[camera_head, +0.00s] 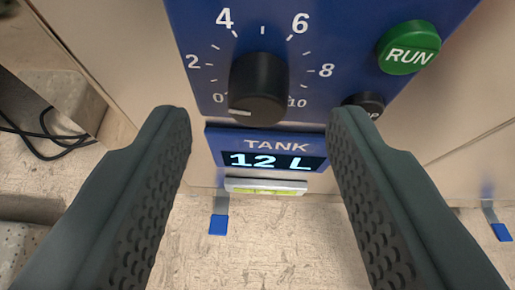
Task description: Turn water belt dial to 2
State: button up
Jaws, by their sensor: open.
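The black dial (259,90) is on a blue panel (205,60) with a white scale marked 0, 2, 4, 6, 8 and 10. The white pointer line on the dial is at its lower left, by the 0 mark. My gripper (258,125) is open, with one dark finger at the left and one at the right. Its fingertips show just below the dial, on either side, with nothing between them. I cannot tell how far the fingertips are from the panel.
A green RUN button (408,47) is at the upper right of the panel. A black button (364,104) is partly hidden behind my right finger. A TANK display (265,158) reads 12 L. Black cables (45,138) lie at the left.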

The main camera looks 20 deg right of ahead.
jog(key=v, duration=1.4)
jog(key=shift+s+r, duration=0.2)
jog(key=shift+s, duration=0.1)
jog(key=shift+a, duration=0.15)
